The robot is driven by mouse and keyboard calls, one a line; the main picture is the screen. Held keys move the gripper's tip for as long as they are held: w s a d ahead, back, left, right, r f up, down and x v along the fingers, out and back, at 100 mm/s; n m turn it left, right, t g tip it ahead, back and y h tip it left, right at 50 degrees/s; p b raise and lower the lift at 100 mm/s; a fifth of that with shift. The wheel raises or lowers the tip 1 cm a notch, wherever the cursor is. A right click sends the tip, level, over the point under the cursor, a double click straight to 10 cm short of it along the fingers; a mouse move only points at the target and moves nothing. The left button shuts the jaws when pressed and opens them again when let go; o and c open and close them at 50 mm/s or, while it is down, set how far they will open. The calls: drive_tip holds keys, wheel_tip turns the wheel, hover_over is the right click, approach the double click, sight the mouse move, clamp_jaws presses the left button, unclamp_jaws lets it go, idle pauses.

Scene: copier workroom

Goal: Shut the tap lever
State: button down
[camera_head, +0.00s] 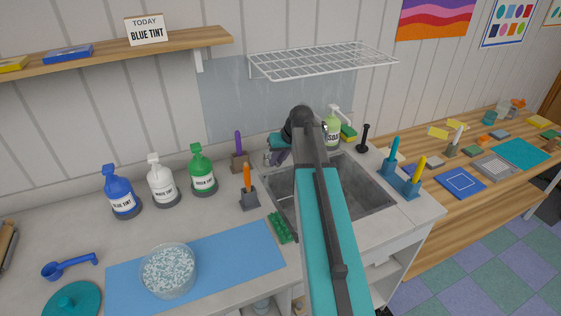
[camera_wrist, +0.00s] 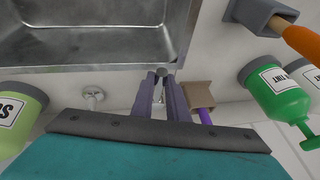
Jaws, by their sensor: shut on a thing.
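My gripper (camera_head: 279,157) reaches down at the back edge of the metal sink, with my arm crossing over the basin. In the wrist view its two purple-grey fingers (camera_wrist: 161,90) are closed around a small grey metal piece, the tap lever (camera_wrist: 161,72), at the sink's rim. Most of the lever and the tap body are hidden by the fingers. A bit of grey metal tap (camera_head: 267,159) shows just left of the fingers in the head view. I cannot tell the lever's angle or whether water runs.
The sink (camera_head: 365,195) is partly hidden by my arm. A purple-handled tool in a brown holder (camera_head: 240,162) stands close left of the gripper; an orange-handled one (camera_head: 248,190) is nearer. A green soap bottle (camera_head: 333,130) stands behind right. A wire rack (camera_head: 322,60) hangs above.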

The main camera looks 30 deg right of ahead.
drive_tip(key=shift+d, duration=0.15)
drive_tip(key=c, duration=1.7)
unclamp_jaws()
drive_tip(key=shift+a+b+v, duration=0.2)
drive_tip(key=shift+b+v, duration=1.4)
drive_tip(key=shift+v, duration=5.25)
